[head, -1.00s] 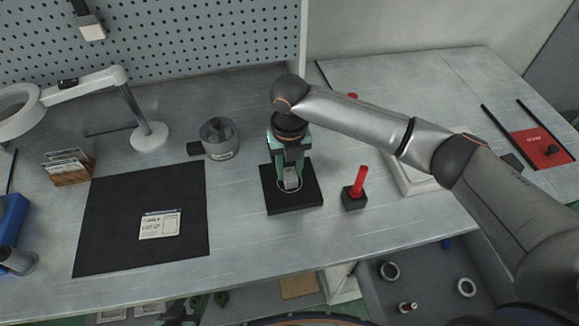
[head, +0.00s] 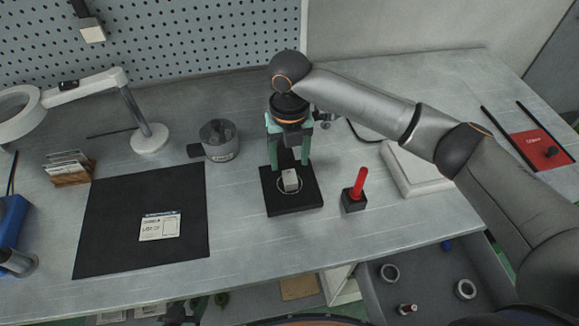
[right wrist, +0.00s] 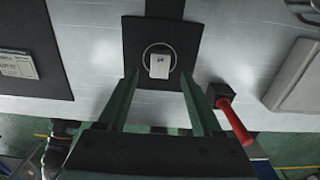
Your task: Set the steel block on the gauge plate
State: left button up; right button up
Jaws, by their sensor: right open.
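The steel block (head: 290,181) stands on the black gauge plate (head: 308,202), inside the plate's light ring. In the right wrist view the steel block (right wrist: 160,66) also shows inside the ring on the gauge plate (right wrist: 133,45). My right gripper (head: 288,166) is open and empty, with its green fingers above and behind the block, apart from it. In the right wrist view the fingers of my right gripper (right wrist: 161,80) are spread on either side.
A red-handled tool (head: 358,184) on a dark base stands just right of the plate. A black mat (head: 105,215) with a label card (head: 160,226) lies to the left. A metal pot (head: 219,140) stands behind left, and a pale slab (head: 413,171) lies right.

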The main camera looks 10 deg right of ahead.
aim_at(289, 175)
notch_tip(289, 175, up, 7)
jog(key=shift+r, duration=0.2)
jog(key=shift+f, duration=0.1)
